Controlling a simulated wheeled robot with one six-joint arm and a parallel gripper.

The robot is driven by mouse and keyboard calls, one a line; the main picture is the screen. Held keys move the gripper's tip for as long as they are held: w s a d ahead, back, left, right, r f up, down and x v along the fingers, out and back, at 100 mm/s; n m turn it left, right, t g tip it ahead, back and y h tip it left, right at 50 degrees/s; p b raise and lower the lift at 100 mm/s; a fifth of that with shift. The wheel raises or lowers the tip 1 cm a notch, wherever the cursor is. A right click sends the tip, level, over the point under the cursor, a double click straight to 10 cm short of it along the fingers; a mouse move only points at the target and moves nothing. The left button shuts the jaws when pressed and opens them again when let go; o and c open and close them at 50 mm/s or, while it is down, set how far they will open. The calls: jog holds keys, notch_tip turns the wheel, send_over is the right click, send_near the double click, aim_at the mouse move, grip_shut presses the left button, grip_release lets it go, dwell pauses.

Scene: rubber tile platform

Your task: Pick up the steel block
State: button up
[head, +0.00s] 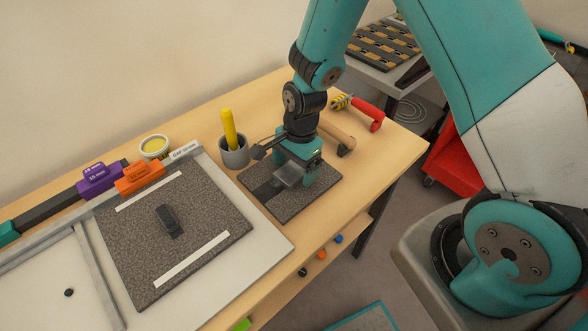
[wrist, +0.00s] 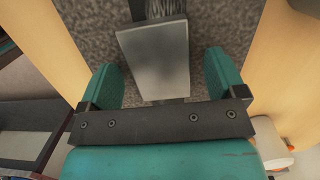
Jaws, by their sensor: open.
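The steel block (wrist: 153,62) is a plain grey rectangular block in the wrist view, lying between the two teal fingers of my gripper (wrist: 162,78). A gap shows on each side of it, wider on the right, so the fingers are apart from it. In the head view the block (head: 289,174) sits over the small dark speckled rubber tile (head: 310,199), partly covered by my gripper (head: 297,178), which is open and low around it. A dark strip runs under the block on the tile. I cannot tell the exact finger height.
A grey cup with a yellow marker (head: 234,152) stands close left of my gripper. A hammer (head: 338,137) and a red-handled tool (head: 366,112) lie behind on the right. The table's front edge is near.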

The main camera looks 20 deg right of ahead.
aim_at(295, 168)
jog(key=shift+f, duration=0.15)
jog(key=shift+c, duration=0.2)
jog(key=c, duration=1.5)
jog(key=shift+r, duration=0.2)
notch_tip(295, 168, up, 20)
jog(key=shift+f, duration=0.1)
